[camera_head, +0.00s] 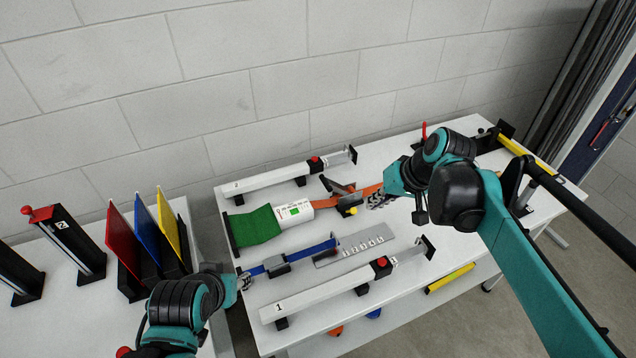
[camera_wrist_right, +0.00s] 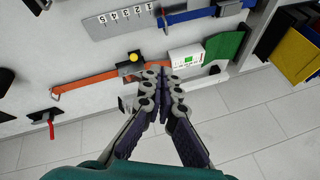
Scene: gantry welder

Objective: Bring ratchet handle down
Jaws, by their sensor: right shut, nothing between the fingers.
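An orange strap (camera_head: 327,199) lies across the white table and runs through a dark metal ratchet. The ratchet's dark handle (camera_head: 338,187) appears raised at an angle, with a yellow knob (camera_head: 351,211) beside it. The knob also shows in the right wrist view (camera_wrist_right: 134,57). My right gripper (camera_head: 377,201) is shut and empty, right of the ratchet over the orange strap in the head view. Its fingers (camera_wrist_right: 164,76) partly hide the ratchet in the wrist view. My left gripper (camera_head: 246,281) is near the left end of a blue strap (camera_head: 312,250); its finger gap is unclear.
A white gauge with a green screen (camera_head: 296,211) and green cloth (camera_head: 254,226) lie left of the ratchet. White rails with red knobs lie behind (camera_head: 270,180) and in front (camera_head: 330,290). A numbered metal plate (camera_head: 355,250) lies between. Coloured panels (camera_head: 146,230) stand at left.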

